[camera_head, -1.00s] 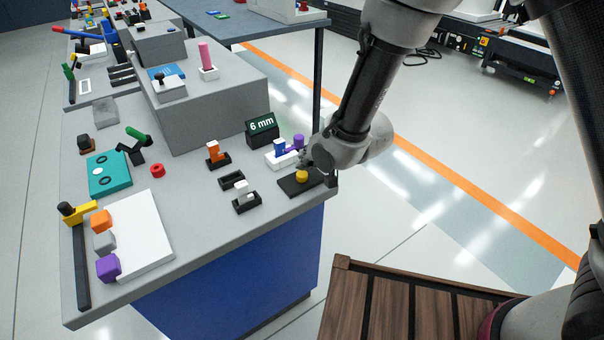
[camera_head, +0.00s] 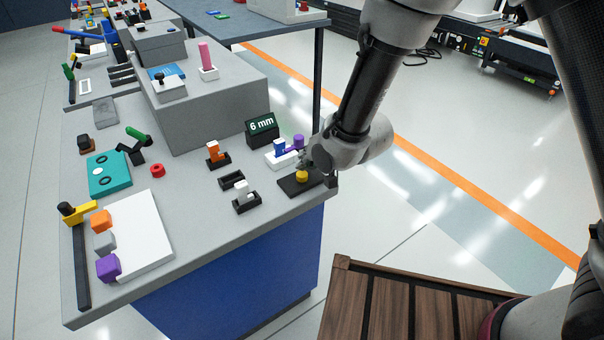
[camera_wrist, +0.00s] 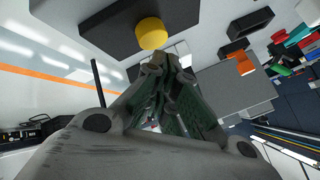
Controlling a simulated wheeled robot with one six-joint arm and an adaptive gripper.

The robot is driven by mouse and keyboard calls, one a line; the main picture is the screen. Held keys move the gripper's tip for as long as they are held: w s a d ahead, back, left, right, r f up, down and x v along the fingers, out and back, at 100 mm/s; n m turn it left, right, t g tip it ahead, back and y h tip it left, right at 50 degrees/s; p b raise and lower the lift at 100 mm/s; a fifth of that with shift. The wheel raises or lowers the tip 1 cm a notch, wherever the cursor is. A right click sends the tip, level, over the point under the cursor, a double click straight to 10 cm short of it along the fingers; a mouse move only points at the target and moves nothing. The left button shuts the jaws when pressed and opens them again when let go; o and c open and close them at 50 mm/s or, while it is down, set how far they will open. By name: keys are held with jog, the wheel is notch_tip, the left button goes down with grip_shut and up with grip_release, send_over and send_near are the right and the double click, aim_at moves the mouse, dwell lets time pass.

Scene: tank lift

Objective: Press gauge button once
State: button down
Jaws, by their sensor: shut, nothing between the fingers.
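The gauge button (camera_head: 302,177) is a yellow round cap on a flat black base (camera_head: 290,188) near the right front corner of the grey bench. In the wrist view the yellow button (camera_wrist: 151,33) sits just beyond my fingertips. My gripper (camera_head: 308,162) is shut and empty, right at the button's far side. In the wrist view my gripper (camera_wrist: 168,62) shows its tips together close to the button's edge; I cannot tell whether they touch it. The gauge display (camera_head: 262,124) reads "6 mm" and stands behind.
A white block with blue and purple pieces (camera_head: 284,160) stands close behind the button. Black holders (camera_head: 246,203) and an orange piece (camera_head: 213,150) are to the left. A teal plate (camera_head: 109,174) and white board (camera_head: 133,238) lie farther left.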

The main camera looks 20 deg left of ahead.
aim_at(305, 172)
jog(key=shift+f, duration=0.35)
jog(key=shift+f, duration=0.45)
dwell(0.5)
jog(key=shift+r, duration=0.85)
jog(key=shift+r, duration=0.1)
jog(key=shift+r, duration=2.45)
jog(key=shift+f, duration=0.1)
